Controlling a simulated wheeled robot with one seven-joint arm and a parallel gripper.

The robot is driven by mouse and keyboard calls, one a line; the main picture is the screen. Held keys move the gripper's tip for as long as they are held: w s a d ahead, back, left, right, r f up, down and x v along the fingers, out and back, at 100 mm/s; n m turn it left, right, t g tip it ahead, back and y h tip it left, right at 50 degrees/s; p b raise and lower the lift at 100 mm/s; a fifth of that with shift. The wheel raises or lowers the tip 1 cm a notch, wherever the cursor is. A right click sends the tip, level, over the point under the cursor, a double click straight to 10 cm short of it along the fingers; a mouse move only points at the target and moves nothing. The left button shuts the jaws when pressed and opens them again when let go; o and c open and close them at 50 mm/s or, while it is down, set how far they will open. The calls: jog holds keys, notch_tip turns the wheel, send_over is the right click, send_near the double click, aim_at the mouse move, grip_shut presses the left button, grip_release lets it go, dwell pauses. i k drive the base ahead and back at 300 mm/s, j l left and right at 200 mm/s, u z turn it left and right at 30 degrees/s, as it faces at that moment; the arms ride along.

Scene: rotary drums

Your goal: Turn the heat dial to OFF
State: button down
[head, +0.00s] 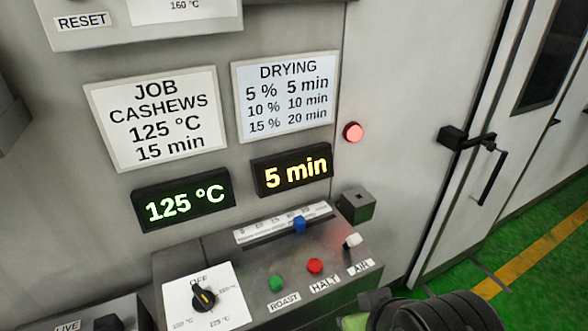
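The heat dial (203,297) is a black knob with a yellow pointer line on a white plate at the lower left of the console. OFF is printed above it, with temperature marks at the right and below, the lower one reading 125 °C. The pointer line slants from upper left to lower right; I cannot tell which mark it points at. My gripper (366,312), dark with a pale green part, shows only partly at the bottom edge, right of the dial and apart from it. Its fingertips are not clear. The green display (182,199) reads 125 °C.
Right of the dial are a green ROAST button (276,283), a red HALT button (315,266), a white AIR switch (352,240) and a blue slider knob (299,225). A grey block (357,204) stands at the console's back right. A red lamp (353,132) glows on the wall.

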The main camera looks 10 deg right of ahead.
aim_at(203, 300)
jog(key=k+j+u, duration=0.15)
jog(key=u, duration=0.8)
jog(key=i+j+u, duration=0.1)
jog(key=u, duration=0.25)
jog(key=i+j+u, duration=0.15)
jog(key=u, duration=0.25)
jog(key=i+j+u, duration=0.15)
jog(key=u, duration=0.2)
